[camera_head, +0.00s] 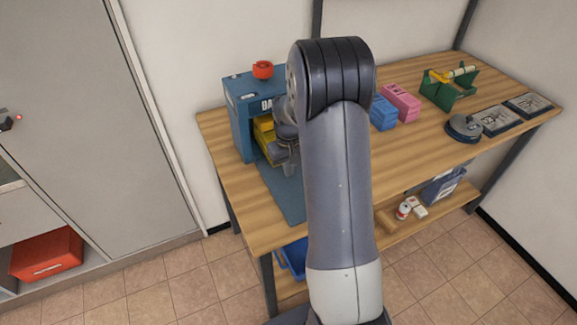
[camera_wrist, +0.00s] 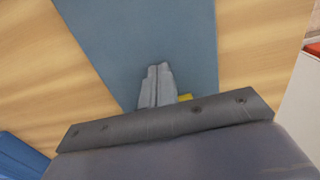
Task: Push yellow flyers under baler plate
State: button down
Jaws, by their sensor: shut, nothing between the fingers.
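The blue baler (camera_head: 240,118) stands at the left end of the wooden table, with a red knob (camera_head: 263,69) on top. Yellow flyers (camera_head: 264,131) show in its opening, partly hidden by my arm. I cannot make out the baler plate clearly. My gripper (camera_head: 290,168) is shut and empty, low over the blue-grey mat (camera_head: 283,196) in front of the opening. In the wrist view the shut fingers (camera_wrist: 158,72) point over the mat (camera_wrist: 150,25). A small yellow patch (camera_wrist: 185,97) shows just beside them; whether they touch it is unclear.
Blue (camera_head: 383,115) and pink (camera_head: 401,102) bundles, a green holder (camera_head: 450,92), a round grey device (camera_head: 463,128) and dark framed plates (camera_head: 500,121) stand to the right. The front middle of the wooden table (camera_head: 400,158) is clear. A grey cabinet (camera_head: 90,100) is at left.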

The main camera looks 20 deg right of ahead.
notch_tip(320, 180, up, 10)
jog(key=shift+s+b, duration=0.2)
jog(key=shift+b, duration=0.2)
